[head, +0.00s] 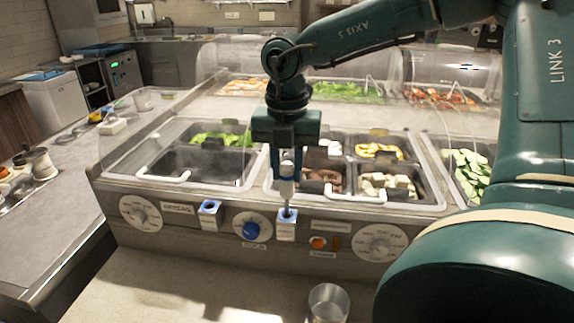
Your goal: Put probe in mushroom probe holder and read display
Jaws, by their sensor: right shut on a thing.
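My right gripper (287,160) comes down from above and is shut on the probe (287,188), a white and blue handle with a thin metal rod, held upright. The rod's lower end is at the dark opening of a white and blue holder (287,228) on the counter's front panel. I cannot tell how deep the tip sits. The label by the right holder is too small to read. No lit reading is legible. My left gripper is not in view.
Round dials sit at the left (141,213) and right (382,243) of the panel, with a blue knob (251,230) and an orange button (318,243) between. Food wells with clear lids lie behind. A clear cup (328,303) stands in front.

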